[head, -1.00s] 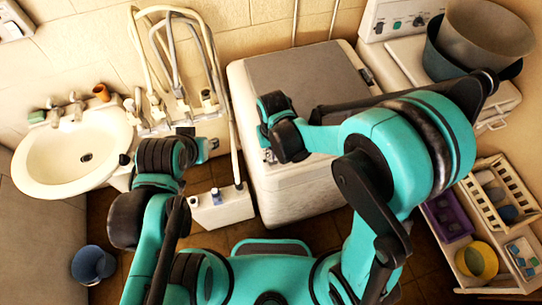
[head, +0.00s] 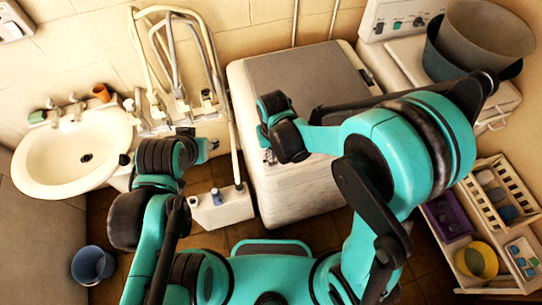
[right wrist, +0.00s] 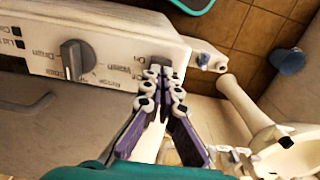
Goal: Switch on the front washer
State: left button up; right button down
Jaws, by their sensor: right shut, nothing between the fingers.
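The front washer (head: 310,185) is the white box with a grey lid in the middle of the head view. In the right wrist view its panel (right wrist: 105,50) shows a dark round knob (right wrist: 78,57), printed labels with "On" among them, and a small grey switch (right wrist: 158,60). My right gripper (right wrist: 161,76) is shut and empty, its fingertips at the switch; I cannot tell whether they touch it. In the head view my right wrist is at the washer's left edge and the fingers are mostly hidden. My left arm is beside the sink; its fingers cannot be made out.
The white sink (head: 62,172) stands at the left, with hoses (head: 178,60) beside it. A second machine (head: 405,50) with tubs stands at the back right. A shelf with baskets (head: 495,205) is at the right, and a blue bucket (head: 92,264) is on the floor.

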jog(key=shift+f+b, duration=1)
jog(key=shift+f, duration=0.05)
jog(key=shift+r, duration=0.15)
dwell(0.3)
jog(key=shift+r+p, duration=2.55)
jog(key=shift+r, duration=0.9)
jog(key=shift+d+f, duration=0.1)
jog(key=s+d+f+m+t+b, duration=0.1)
jog(key=s+d+f+t+b, duration=0.1)
jog(key=d+b, duration=0.6)
jog(key=s+d+f+m+t+b, duration=0.2)
jog(key=d+f+t+b, duration=0.3)
jog(key=d+b, duration=0.4)
jog(key=s+f+b, duration=0.1)
jog(key=b, duration=0.4)
jog(key=shift+d+m, duration=0.3)
